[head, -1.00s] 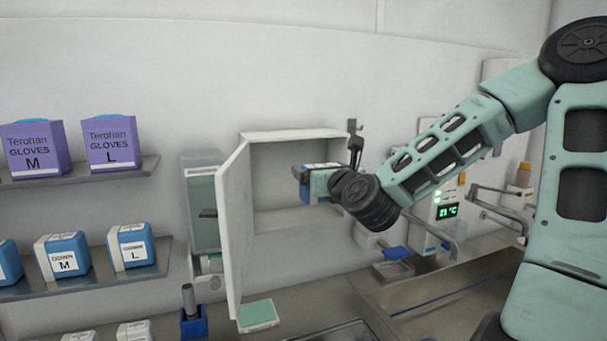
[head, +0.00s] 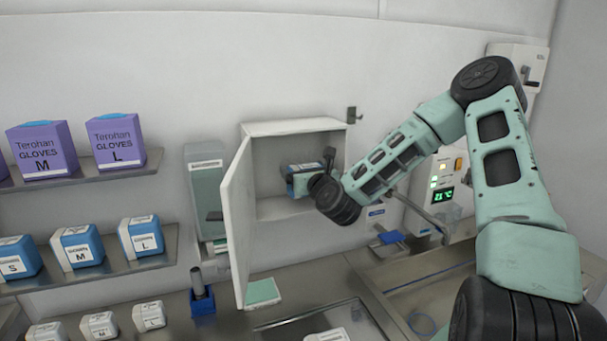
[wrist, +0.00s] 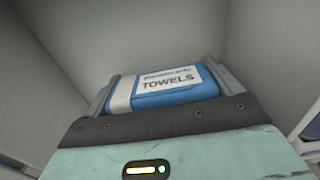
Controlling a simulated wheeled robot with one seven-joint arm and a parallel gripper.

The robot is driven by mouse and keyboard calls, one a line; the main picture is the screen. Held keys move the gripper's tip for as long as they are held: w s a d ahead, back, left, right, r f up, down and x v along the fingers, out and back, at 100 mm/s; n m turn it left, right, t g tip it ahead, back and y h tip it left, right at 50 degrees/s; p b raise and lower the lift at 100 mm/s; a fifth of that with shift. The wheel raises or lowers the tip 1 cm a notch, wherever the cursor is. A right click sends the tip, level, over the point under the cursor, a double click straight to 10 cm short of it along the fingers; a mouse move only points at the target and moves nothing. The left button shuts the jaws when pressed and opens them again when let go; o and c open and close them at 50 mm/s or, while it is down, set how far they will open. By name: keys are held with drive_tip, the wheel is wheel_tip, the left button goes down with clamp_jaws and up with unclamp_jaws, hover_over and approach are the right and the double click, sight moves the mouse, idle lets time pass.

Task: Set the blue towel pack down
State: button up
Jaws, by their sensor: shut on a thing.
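The blue towel pack (wrist: 170,87), with a white label reading TOWELS, is between the two fingers of my gripper (wrist: 160,88) in the wrist view. My gripper is shut on it. In the head view the pack (head: 300,184) is at the opening of the white wall cabinet (head: 290,126), above the cabinet floor as far as I can see. My wrist hides part of the pack. The cabinet door (head: 237,225) stands open to the left. The wrist view shows grey cabinet walls around the pack; its underside is hidden.
Shelves with purple glove boxes (head: 115,142) and blue packs (head: 78,247) are at left. A dispenser (head: 205,195) stands left of the door. A dark cylinder in a blue holder (head: 203,300) and a green-topped box (head: 262,291) stand below. A sink (head: 425,290) is at right.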

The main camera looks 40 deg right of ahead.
drive_tip(key=shift+f, duration=0.75)
drive_tip(key=shift+w+f+p, duration=0.1)
drive_tip(key=shift+w+p, duration=0.1)
drive_tip(key=shift+p, duration=0.4)
drive_tip(key=shift+d+f, duration=0.1)
drive_tip(key=shift+f, duration=0.2)
drive_tip(key=shift+f, duration=0.15)
drive_tip(key=o, duration=0.8)
drive_tip(key=shift+c, duration=0.2)
